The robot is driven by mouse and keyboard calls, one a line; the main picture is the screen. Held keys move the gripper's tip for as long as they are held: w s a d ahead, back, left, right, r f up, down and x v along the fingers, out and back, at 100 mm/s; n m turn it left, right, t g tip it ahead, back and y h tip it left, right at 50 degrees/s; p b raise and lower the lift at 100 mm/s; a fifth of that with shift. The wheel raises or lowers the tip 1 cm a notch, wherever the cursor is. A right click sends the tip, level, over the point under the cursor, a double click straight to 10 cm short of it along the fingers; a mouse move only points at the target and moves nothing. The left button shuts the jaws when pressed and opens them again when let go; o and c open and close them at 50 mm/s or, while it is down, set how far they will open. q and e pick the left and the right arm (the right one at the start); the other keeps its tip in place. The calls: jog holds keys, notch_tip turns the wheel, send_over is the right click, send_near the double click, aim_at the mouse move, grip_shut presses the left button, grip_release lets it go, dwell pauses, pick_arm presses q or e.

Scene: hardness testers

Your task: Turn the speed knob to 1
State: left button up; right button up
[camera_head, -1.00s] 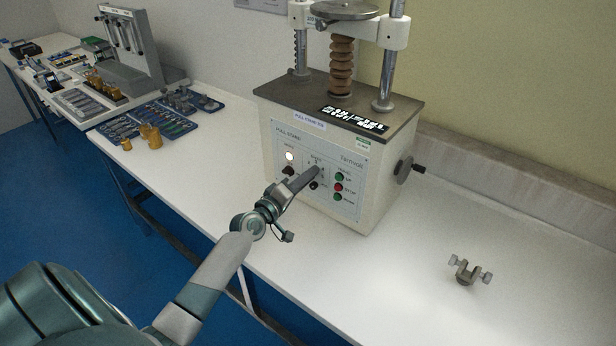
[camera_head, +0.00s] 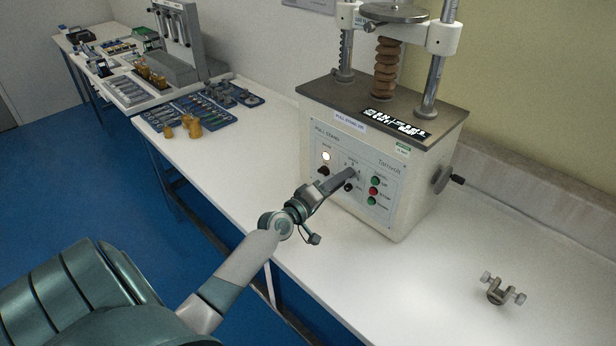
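The tester (camera_head: 385,140) is a cream box with a dark top, standing on the white bench. Its front panel (camera_head: 340,140) carries a lit white lamp (camera_head: 326,156), a black knob (camera_head: 323,171) below the lamp and another black knob (camera_head: 348,187) near the middle. Green and red buttons (camera_head: 374,191) are at the panel's right. My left gripper (camera_head: 352,174) reaches the middle of the panel, by the small speed markings. Its fingertips hide what is behind them, so I cannot tell whether they touch or grip a knob. My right gripper is out of view.
A small metal clamp (camera_head: 497,290) lies on the white bench (camera_head: 430,285) at the right. A black-handled crank (camera_head: 447,180) sticks out of the tester's right side. Blue tool trays (camera_head: 205,112) and brass weights (camera_head: 193,128) are at the left.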

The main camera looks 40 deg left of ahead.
pick_arm(q)
jog(key=s+a+b, duration=0.1)
jog(key=s+b, duration=0.2)
jog(key=s, duration=1.3)
jog(key=shift+a, duration=0.15)
